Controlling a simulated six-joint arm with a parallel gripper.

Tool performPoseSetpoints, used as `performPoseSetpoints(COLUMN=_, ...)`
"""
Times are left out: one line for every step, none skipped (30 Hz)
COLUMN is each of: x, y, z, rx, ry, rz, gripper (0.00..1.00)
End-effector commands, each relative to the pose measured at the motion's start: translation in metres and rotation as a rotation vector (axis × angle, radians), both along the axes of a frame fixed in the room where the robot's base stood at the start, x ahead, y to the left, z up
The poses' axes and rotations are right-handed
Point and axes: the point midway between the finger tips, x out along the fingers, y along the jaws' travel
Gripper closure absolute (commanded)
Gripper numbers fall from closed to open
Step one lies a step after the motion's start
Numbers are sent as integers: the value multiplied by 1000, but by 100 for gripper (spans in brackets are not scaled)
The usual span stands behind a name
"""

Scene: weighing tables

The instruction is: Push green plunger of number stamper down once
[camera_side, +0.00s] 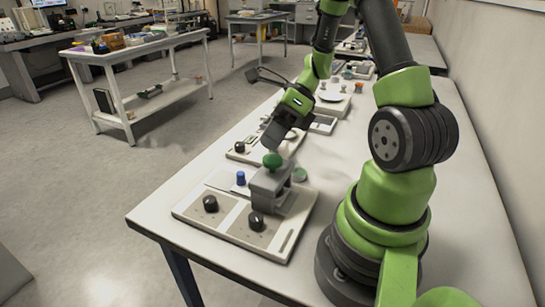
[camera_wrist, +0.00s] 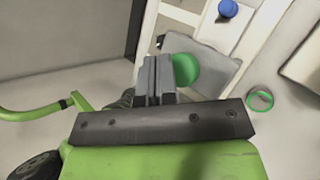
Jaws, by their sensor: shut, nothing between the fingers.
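The number stamper (camera_side: 270,188) is a grey block on a light panel, with a round green plunger (camera_side: 272,160) on its top. My gripper (camera_side: 272,146) is shut and empty, with its fingertips just above the plunger in the side view. Whether they touch it, I cannot tell. In the wrist view the shut fingers (camera_wrist: 155,75) are beside the green plunger (camera_wrist: 185,70), which shows to their right and is partly hidden by them. The grey stamper body (camera_wrist: 210,62) shows below it.
The panel (camera_side: 235,222) bears black knobs (camera_side: 210,204) (camera_side: 256,221) and stands near the table's front edge. A blue knob (camera_side: 240,178) is left of the stamper, and a small green-rimmed ring (camera_side: 299,174) is right of it. Scales and trays stand farther back.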

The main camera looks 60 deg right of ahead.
Motion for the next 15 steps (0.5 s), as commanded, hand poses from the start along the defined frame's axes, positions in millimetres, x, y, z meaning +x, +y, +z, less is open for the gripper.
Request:
performPoseSetpoints(x=0, y=0, z=1, rx=-1, ry=-1, rz=0, gripper=100)
performPoseSetpoints(x=0, y=0, z=3, rx=-2, ry=-2, rz=-1, gripper=100)
performPoseSetpoints(x=1, y=0, z=6, rx=-2, ry=-2, rz=0, gripper=100)
performPoseSetpoints(x=1, y=0, z=9, rx=-3, ry=-4, rz=0, gripper=100)
performPoseSetpoints(x=1, y=0, z=12, rx=-3, ry=-5, rz=0, gripper=100)
performPoseSetpoints(x=1, y=-1, z=16, rx=-3, ry=-5, rz=0, gripper=100)
performPoseSetpoints(x=1, y=-1, z=19, rx=-3, ry=-4, rz=-1, gripper=100)
performPoseSetpoints(x=1, y=0, z=22, rx=-3, ry=-4, rz=1, gripper=100)
performPoseSetpoints(x=0, y=0, z=26, rx=-4, ry=-4, rz=0, gripper=100)
performPoseSetpoints(x=1, y=-1, z=29, rx=-3, ry=-4, rz=-1, gripper=100)
performPoseSetpoints(x=1, y=-1, z=32, rx=-3, ry=-5, rz=0, gripper=100)
performPoseSetpoints(x=1, y=-1, z=36, rx=-4, ry=-5, rz=1, gripper=100)
performPoseSetpoints(x=1, y=-1, z=39, rx=-3, ry=-5, rz=0, gripper=100)
performPoseSetpoints(x=1, y=0, z=41, rx=-3, ry=-4, rz=0, gripper=100)
performPoseSetpoints(x=0, y=0, z=44, rx=-3, ry=-3, rz=0, gripper=100)
